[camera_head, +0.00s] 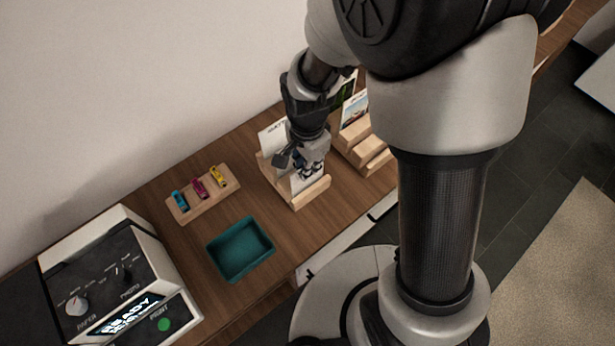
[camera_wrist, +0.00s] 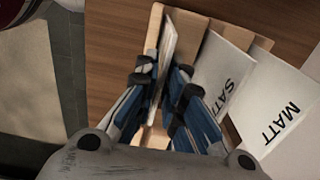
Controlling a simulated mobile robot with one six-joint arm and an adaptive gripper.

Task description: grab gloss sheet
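A wooden rack (camera_head: 322,192) on the table holds upright paper sheets. In the wrist view, the MATT sheet (camera_wrist: 284,110) and the SATIN sheet (camera_wrist: 222,80) lean in their slots at the right. A third white sheet (camera_wrist: 167,50) stands nearly edge-on at the rack's left end; its label is not readable, so I cannot confirm it is the gloss one.
A teal tray (camera_head: 241,249) and a wooden block with small coloured cartridges (camera_head: 203,193) lie left of the rack. A printer (camera_head: 118,275) stands at the far left. A second wooden rack (camera_head: 368,150) with picture sheets stands close at the right.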

